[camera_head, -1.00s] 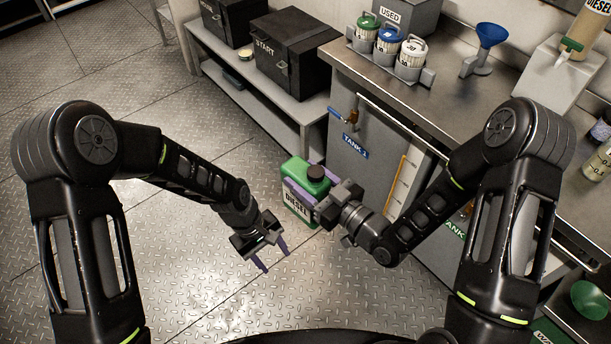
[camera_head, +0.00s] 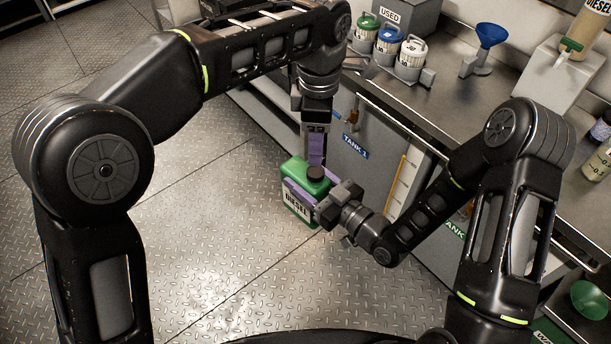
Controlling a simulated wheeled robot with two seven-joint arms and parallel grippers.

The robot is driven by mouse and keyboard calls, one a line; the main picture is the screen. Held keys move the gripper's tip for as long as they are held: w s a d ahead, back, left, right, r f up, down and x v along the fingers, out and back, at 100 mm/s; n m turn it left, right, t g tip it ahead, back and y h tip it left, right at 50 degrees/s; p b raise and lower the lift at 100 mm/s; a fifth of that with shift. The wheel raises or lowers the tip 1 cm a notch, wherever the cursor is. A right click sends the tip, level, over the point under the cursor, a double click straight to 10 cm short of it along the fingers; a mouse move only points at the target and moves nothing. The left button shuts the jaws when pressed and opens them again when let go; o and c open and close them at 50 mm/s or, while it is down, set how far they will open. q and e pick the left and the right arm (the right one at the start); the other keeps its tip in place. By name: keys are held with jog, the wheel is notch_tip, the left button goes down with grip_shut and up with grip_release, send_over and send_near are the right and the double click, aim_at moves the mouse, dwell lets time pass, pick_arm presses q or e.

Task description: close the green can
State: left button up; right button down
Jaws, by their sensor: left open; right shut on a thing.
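The green can (camera_head: 292,207) has a white DIESEL label and a black cap (camera_head: 316,173) on its top. It is upright in front of the grey cabinet. My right gripper (camera_head: 303,192) is shut on the can from the right, its purple fingers along the can's sides. My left gripper (camera_head: 316,150) points down just above the black cap, with its purple fingers open. The fingers overlap in this view, so I cannot tell whether they touch the cap. Whether the cap is screwed tight cannot be seen.
A grey cabinet marked TANK 1 (camera_head: 362,150) stands right behind the can. The counter above holds several canisters (camera_head: 388,45), a blue funnel (camera_head: 490,38) and a DIESEL bottle (camera_head: 588,25). A low shelf lies behind my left arm. The plate floor (camera_head: 230,270) at the front left is clear.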

aim_at(316, 171)
pick_arm(q)
jog(key=shift+f, duration=0.1)
jog(key=shift+f, duration=3.95)
jog(key=shift+c, duration=0.4)
grip_shut()
